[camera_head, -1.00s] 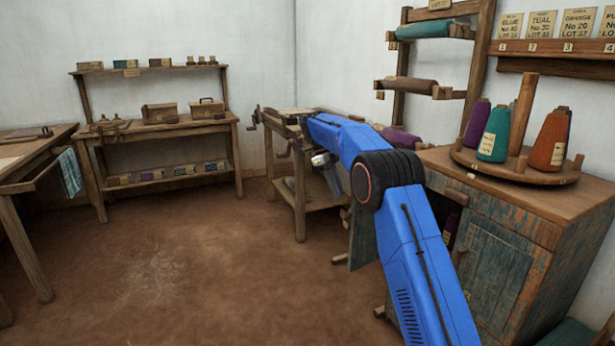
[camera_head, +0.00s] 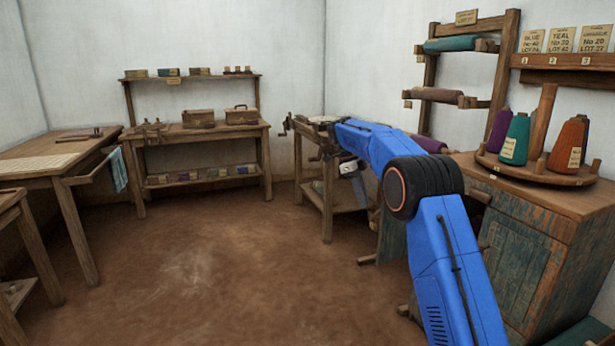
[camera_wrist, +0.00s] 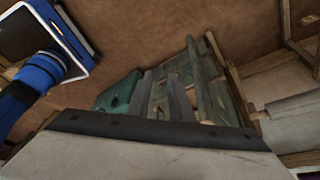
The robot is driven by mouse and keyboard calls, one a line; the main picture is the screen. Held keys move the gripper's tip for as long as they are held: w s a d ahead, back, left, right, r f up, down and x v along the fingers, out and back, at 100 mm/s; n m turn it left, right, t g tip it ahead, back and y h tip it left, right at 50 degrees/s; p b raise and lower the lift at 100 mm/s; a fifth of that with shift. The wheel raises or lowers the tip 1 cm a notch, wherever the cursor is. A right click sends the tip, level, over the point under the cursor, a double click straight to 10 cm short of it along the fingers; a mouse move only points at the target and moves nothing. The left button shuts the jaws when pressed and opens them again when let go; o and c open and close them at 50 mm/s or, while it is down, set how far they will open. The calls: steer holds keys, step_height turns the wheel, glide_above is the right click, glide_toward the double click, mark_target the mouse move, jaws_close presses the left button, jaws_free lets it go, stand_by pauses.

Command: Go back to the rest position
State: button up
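My blue arm (camera_head: 440,235) reaches from the lower right toward the middle of the head view and bends down at its far end. My gripper (camera_head: 358,190) hangs there, small and partly hidden, in front of the small wooden stand (camera_head: 328,195) by the back corner. In the wrist view my gripper's two dark fingers (camera_wrist: 163,97) stand apart with a gap between them, and I see nothing held. Beyond them is a worn teal wooden panel (camera_wrist: 205,85) and brown floor.
A teal-doored cabinet (camera_head: 520,270) stands close at right, with a round cone holder (camera_head: 545,177) carrying thread cones. A wall rack (camera_head: 430,95) holds rolls. A shelf bench (camera_head: 200,130) is at the back, tables (camera_head: 60,165) at left. The floor (camera_head: 230,270) between is clear.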

steer(key=s+d+r+n+t+y, duration=0.1)
steer(key=s+d+r+n, duration=0.25)
steer(key=s, duration=0.65)
steer(key=s+d+r+n+t+y, duration=0.15)
steer(key=s+r+n, duration=0.3)
steer(key=s, duration=0.55)
steer(key=s+d+r+n+t, duration=0.1)
steer(key=s+d+r+n, duration=0.25)
steer(key=s, duration=0.65)
steer(key=s+f+n+t, duration=0.1)
steer(key=s+f+n, duration=0.2)
steer(key=s, duration=0.7)
steer(key=s+f+n+t+y, duration=0.1)
steer(key=s+f+n, duration=0.3)
steer(key=s, duration=0.6)
steer(key=s+f+n+t, duration=0.1)
steer(key=s+f+n, duration=0.3)
steer(key=s+f, duration=0.3)
steer(key=s, duration=0.3)
steer(key=shift+s+d+f, duration=0.15)
steer(key=shift+d+f, duration=0.2)
steer(key=shift+n, duration=0.25)
